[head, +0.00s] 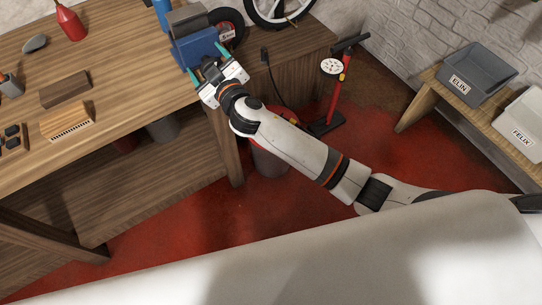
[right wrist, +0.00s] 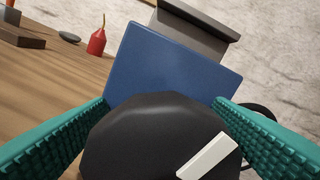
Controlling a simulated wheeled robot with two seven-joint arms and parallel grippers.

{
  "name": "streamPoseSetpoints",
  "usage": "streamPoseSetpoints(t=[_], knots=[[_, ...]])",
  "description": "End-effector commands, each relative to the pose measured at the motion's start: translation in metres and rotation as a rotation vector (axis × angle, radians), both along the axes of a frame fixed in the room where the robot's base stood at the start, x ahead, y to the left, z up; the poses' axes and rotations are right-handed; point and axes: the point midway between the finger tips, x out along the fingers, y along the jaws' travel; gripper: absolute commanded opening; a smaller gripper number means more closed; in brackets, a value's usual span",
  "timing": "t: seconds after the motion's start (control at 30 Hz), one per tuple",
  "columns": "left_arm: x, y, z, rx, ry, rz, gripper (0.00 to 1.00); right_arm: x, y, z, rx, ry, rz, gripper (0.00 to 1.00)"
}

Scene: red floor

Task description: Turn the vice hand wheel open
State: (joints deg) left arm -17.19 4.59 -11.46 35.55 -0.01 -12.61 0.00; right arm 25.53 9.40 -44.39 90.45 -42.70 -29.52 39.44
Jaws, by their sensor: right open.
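The vice has a blue body (head: 196,48) with a grey jaw top (head: 187,19) and stands at the right end of the workbench. In the right wrist view the blue body (right wrist: 175,62) fills the middle, with the black hand wheel (right wrist: 140,130) in front of it. The hand wheel carries a white bar mark (right wrist: 208,156), tilted up to the right. My right gripper (head: 208,62) is at the vice, and its teal fingers are open on either side of the wheel (right wrist: 162,106). I cannot tell whether they touch it. My left gripper is not in view.
The wooden workbench (head: 120,50) holds a red bottle (head: 70,22), a grey stone-like piece (head: 35,43) and wooden blocks (head: 65,90). A dark wheel (head: 228,22) is close behind the vice. A red floor pump (head: 336,95) stands right of the bench. Grey bins (head: 476,75) sit far right.

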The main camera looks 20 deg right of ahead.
Motion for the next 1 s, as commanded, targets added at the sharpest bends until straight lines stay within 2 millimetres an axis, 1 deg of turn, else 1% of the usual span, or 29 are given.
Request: streamPoseSetpoints(t=[0.07,0.1,0.63,0.67,0.73,1.0], knots=[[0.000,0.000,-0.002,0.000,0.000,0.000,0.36,-0.002,-0.001,-0.001,0.078,0.025,0.001,0.75],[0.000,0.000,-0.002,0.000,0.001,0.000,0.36,-0.013,-0.004,-0.002,0.073,0.025,0.001,0.75],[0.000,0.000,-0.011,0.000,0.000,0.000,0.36,-0.115,-0.038,-0.001,0.067,0.023,-0.001,0.75],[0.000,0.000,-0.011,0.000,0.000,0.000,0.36,-0.117,-0.039,-0.003,0.064,0.027,-0.002,0.75],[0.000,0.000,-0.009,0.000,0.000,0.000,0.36,-0.110,-0.041,-0.017,0.050,0.059,-0.011,0.75],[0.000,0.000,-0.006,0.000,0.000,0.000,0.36,-0.101,-0.054,-0.070,0.008,0.162,-0.039,0.75]])
